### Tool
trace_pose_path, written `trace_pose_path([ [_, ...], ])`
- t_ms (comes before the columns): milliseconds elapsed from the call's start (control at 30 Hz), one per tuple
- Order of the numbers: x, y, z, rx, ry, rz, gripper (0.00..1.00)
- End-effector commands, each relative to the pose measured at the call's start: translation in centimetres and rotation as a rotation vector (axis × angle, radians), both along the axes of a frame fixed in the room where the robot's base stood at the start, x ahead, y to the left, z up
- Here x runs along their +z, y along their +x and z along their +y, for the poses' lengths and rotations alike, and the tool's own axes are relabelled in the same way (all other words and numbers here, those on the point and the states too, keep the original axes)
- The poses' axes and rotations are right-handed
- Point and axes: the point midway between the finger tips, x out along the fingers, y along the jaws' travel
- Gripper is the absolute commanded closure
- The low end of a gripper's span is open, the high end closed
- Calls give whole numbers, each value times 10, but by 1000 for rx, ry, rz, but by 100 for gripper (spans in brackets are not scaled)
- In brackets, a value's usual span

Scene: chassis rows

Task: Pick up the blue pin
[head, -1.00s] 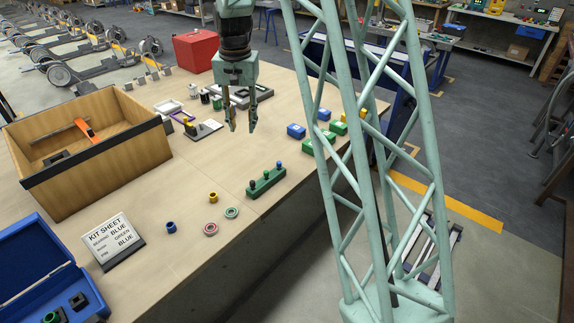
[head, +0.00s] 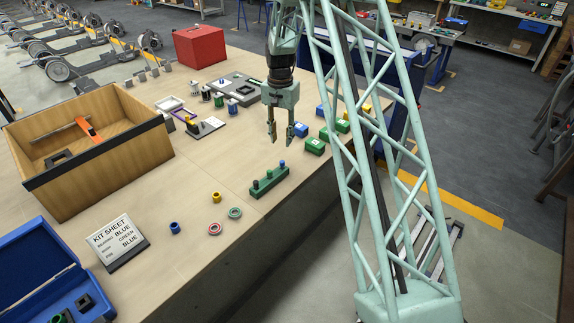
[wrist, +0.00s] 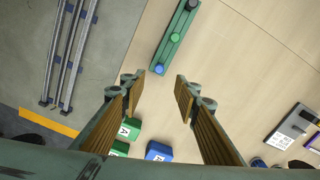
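The blue pin (head: 282,163) stands at the right end of a green block (head: 262,189), beside a green pin (head: 269,174) and a dark pin (head: 256,184). In the wrist view the blue pin (wrist: 159,69) shows as a round blue top at the block's lower end. My gripper (head: 281,143) is open and empty, pointing down. It is above the table, just behind the block in the head view. In the wrist view the blue pin lies slightly beyond the open fingertips (wrist: 160,87), between their lines. Nothing hides it.
Green boxes (head: 314,146) and blue boxes (head: 298,129) stand close behind and right of my gripper. Coloured rings (head: 214,229) lie in front of the block. A kit sheet (head: 117,240) and a wooden bin (head: 150,153) stand left. Bare table surrounds the block's left side.

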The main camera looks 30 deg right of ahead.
Motion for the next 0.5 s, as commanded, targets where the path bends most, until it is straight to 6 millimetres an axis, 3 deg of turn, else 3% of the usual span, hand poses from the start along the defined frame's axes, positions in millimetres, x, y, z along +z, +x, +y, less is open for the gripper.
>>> trace_pose_path([
  [500, -6, 0, -1, -3, 1, 2, 71],
])
